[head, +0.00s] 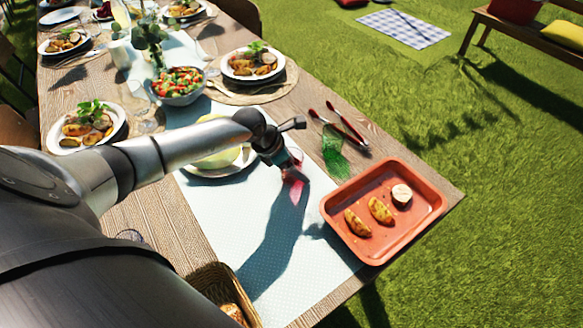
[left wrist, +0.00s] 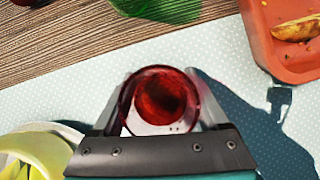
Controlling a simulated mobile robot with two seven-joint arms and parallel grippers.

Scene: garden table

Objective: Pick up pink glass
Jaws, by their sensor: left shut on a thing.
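The pink glass (head: 293,167) stands on the pale runner near the table's right side, mostly hidden behind my left gripper (head: 283,163) in the head view. In the left wrist view I look down into the pink glass (left wrist: 160,96), which shows a round rim and dark red inside. My left gripper (left wrist: 160,120) has a finger on each side of the glass and is shut on it. I cannot tell whether the glass is lifted off the table. My right gripper is not in view.
An orange tray (head: 425,220) with potato wedges lies right of the glass. A plate with a pale yellow thing (head: 217,159) is close on the left. A basket (head: 212,280) sits at the front.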

